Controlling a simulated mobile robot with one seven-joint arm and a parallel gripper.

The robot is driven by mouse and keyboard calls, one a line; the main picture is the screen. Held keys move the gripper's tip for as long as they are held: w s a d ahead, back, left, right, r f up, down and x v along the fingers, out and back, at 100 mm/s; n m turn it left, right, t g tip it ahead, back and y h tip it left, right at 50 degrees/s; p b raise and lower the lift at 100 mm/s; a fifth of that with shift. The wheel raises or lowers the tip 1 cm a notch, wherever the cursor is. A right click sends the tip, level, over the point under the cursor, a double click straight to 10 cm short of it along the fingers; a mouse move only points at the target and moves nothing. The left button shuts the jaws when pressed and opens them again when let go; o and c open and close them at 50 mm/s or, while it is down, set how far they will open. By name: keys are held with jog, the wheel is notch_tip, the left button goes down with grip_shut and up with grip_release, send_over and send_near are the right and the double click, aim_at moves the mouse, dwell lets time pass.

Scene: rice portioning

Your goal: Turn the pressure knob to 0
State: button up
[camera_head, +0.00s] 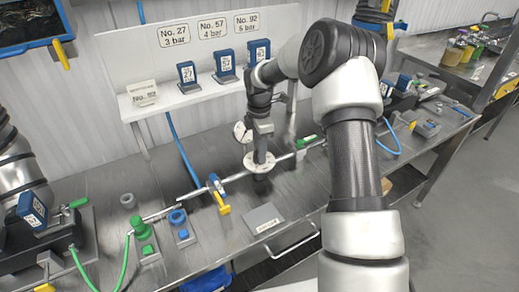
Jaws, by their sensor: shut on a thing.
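A white round dial plate (248,165) sits on the metal pipe that runs along the bench. My gripper (262,160) points down at the middle of this dial, and its fingers are shut on the pressure knob there. The knob itself is mostly hidden by the gripper, so its setting cannot be read. A second white round gauge (241,131) stands upright just behind and left of the gripper.
A yellow-handled blue valve (217,187) is on the pipe to the left. A grey plate with a label (263,219) lies in front. Green (141,229) and blue (178,218) fittings stand further left. A white shelf (160,106) with numbered blue boxes is behind.

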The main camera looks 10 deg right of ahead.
dwell(0.4)
jog(key=o, duration=1.1)
jog(key=shift+c, duration=0.2)
jog(key=shift+r, duration=0.15)
notch_tip(320, 180, up, 17)
jog(key=shift+r, duration=0.2)
